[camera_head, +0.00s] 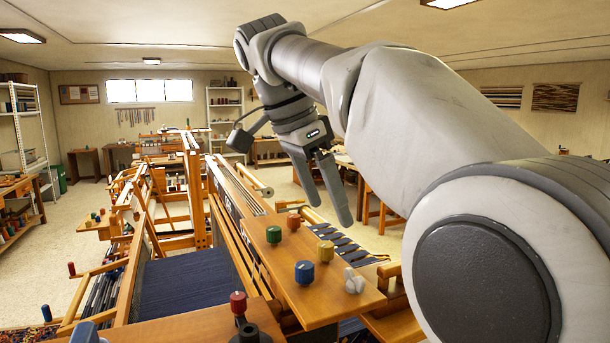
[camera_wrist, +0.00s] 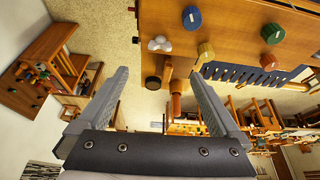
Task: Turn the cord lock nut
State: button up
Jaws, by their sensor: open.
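A wooden board (camera_head: 335,308) on the loom carries several coloured knobs. A pale grey, lobed knob (camera_head: 353,281) at its right corner looks most like a lock nut, though no label shows which one is the cord lock nut. It also shows in the wrist view (camera_wrist: 160,44), ahead of the fingers and roughly between them. A blue knob (camera_head: 305,272), a yellow knob (camera_head: 325,251), a green knob (camera_head: 274,234) and an orange-brown knob (camera_head: 293,220) stand nearby. My gripper (camera_head: 330,213) is open and empty, above and apart from the board. No cord is clearly visible at the knobs.
The loom's dark blue cloth (camera_head: 190,285) and wooden beams fill the left. A dark-ended wooden roller (camera_wrist: 153,83) projects below the board's edge in the wrist view. Open floor shows beyond.

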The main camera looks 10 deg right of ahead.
jog(key=shift+p+v, duration=0.3)
jog(key=shift+v, duration=1.35)
jog(key=s+d+f+n+t+y+b, duration=0.2)
jog(key=s+f+n, duration=0.5)
jog(key=f, duration=0.7)
jog(key=s+d+f+n+t+y+b, duration=0.2)
jog(key=s+d+f+n, duration=0.3)
jog(key=s+f, duration=0.6)
notch_tip(320, 180, down, 3)
jog(key=shift+r+n, duration=0.1)
jog(key=shift+n, duration=0.9)
